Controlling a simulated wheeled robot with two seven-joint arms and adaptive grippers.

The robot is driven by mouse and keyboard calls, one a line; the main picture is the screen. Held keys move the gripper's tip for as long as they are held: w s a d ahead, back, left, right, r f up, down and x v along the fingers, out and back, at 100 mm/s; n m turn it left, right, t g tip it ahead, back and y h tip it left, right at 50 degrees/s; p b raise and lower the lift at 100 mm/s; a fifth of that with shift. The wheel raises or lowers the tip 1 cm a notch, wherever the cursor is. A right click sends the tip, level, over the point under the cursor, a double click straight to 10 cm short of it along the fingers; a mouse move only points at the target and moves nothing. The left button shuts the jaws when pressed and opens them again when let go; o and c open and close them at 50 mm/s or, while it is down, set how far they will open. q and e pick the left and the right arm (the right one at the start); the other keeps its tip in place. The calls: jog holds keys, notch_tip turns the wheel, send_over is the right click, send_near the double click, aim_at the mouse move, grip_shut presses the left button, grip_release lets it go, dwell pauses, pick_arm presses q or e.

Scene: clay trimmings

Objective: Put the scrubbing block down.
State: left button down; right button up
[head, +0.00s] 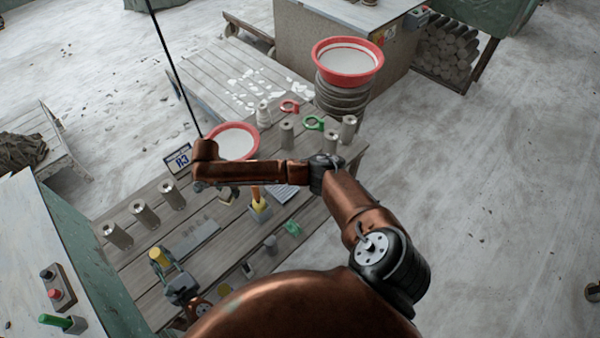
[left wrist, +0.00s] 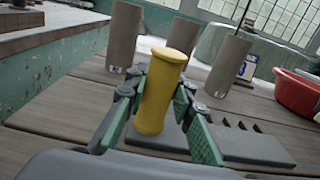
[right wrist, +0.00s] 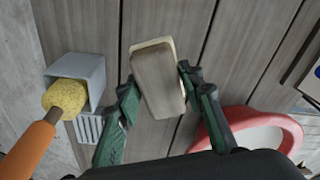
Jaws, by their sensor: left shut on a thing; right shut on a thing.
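The scrubbing block (right wrist: 157,80), a grey-brown wooden block with a pale cream layer along its edge, is between the fingers of my right gripper (right wrist: 158,95) in the right wrist view. The fingers are shut on it, over the wooden planks. I cannot tell whether it touches them. In the head view my right arm mostly hides the right gripper (head: 228,196). My left gripper (left wrist: 158,105) is shut on an upright yellow cylinder (left wrist: 161,85), which also shows in the head view (head: 159,257).
A grey holder (right wrist: 88,70) with an orange-handled yellow sponge (right wrist: 66,96) stands left of the block in the right wrist view. A red-rimmed bowl (right wrist: 238,120) is on its right. Several grey cylinders (head: 145,214) stand on the plank table (head: 135,262). A flat grey plate (left wrist: 255,148) lies beside the yellow cylinder.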

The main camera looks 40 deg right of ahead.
jog(key=s+d+m, duration=0.1)
jog(key=d, duration=0.5)
jog(key=s+d+m, duration=0.1)
jog(key=s+d, duration=0.1)
jog(key=d, duration=0.4)
jog(key=s+d, duration=0.1)
jog(key=d, duration=0.5)
jog(key=shift+s+r+m, duration=0.25)
jog(key=shift+r+m, duration=0.05)
jog(key=shift+m, duration=0.1)
jog(key=s+d+r+m, duration=0.1)
jog(key=s+d+r, duration=0.15)
jog(key=d, duration=0.45)
jog(key=s+d+r+m, duration=0.1)
jog(key=s+d, duration=0.2)
jog(key=d, duration=0.3)
jog(key=shift+g, duration=0.3)
jog(key=f, duration=0.9)
jog(key=shift+w+f, duration=0.2)
jog(key=shift+f, duration=0.2)
jog(key=shift+f, duration=0.1)
jog(key=o, duration=1.3)
